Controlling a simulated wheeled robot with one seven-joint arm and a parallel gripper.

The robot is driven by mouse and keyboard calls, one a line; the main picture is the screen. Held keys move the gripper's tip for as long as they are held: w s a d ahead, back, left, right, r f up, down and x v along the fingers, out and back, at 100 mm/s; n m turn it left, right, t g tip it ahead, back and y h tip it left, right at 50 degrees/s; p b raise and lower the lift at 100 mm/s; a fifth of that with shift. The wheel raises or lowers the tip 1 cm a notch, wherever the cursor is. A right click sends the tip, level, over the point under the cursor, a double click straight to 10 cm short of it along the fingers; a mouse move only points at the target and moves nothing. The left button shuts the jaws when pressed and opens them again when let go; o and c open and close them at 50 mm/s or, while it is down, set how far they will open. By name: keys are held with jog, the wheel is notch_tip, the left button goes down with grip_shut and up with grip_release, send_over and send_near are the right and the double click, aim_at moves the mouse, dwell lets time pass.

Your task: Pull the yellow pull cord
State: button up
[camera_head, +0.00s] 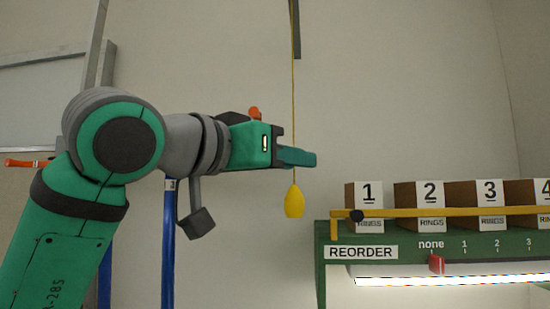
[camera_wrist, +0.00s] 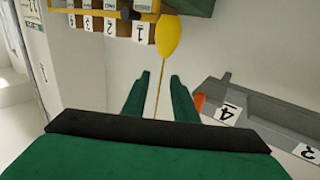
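The yellow pull cord (camera_head: 292,90) hangs straight down in front of the wall. A yellow teardrop-shaped knob (camera_head: 294,201) is at its lower end, and it also shows in the wrist view (camera_wrist: 168,38). My gripper (camera_head: 304,157) is level with the cord just above the knob, and its fingers hide a short piece of the cord. In the wrist view my gripper's two fingers (camera_wrist: 160,80) are apart, and the thin cord runs in the gap between them. Neither finger is seen pressing on the cord.
A green rack (camera_head: 440,250) with numbered boxes (camera_head: 418,196), a yellow rail and a REORDER scale with a red slider (camera_head: 436,265) stands to the right of the knob. A grey shelf (camera_wrist: 260,118) with number labels shows in the wrist view. Wall space around the cord is clear.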

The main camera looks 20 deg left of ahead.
jog(key=shift+x, duration=2.35)
grip_shut()
jog(key=shift+a+f, duration=0.1)
jog(key=shift+f, duration=0.85)
grip_release()
